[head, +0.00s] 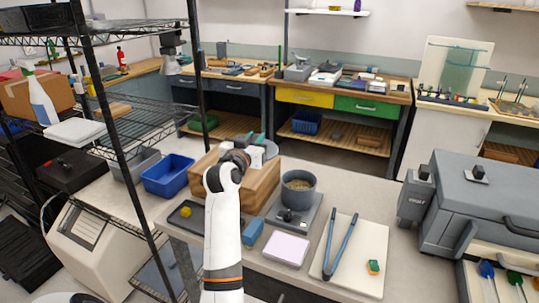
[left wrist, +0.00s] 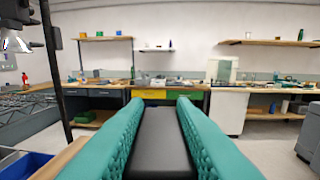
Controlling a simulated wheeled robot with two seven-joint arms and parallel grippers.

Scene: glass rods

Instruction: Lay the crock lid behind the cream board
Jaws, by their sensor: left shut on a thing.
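The cream board (head: 345,283) lies on the near table at right, with long blue tongs (head: 338,245) and a small green-and-orange item (head: 373,267) on it. My left gripper (head: 258,140) is beyond the wooden box, left of the board and farther back. In the left wrist view its teal fingers are shut on a dark grey flat thing (left wrist: 160,145), which I take to be the crock lid. In the head view my own wrist hides most of it. The open grey crock (head: 299,190) stands on a grey base. My right gripper is out of view.
The wooden box (head: 263,190) stands beside the crock. A pinkish-white pad (head: 286,249) and a blue block (head: 253,232) lie nearer. A grey case (head: 475,215) is at right. Bare tabletop shows behind the cream board, right of the crock. A wire shelf post rises at left.

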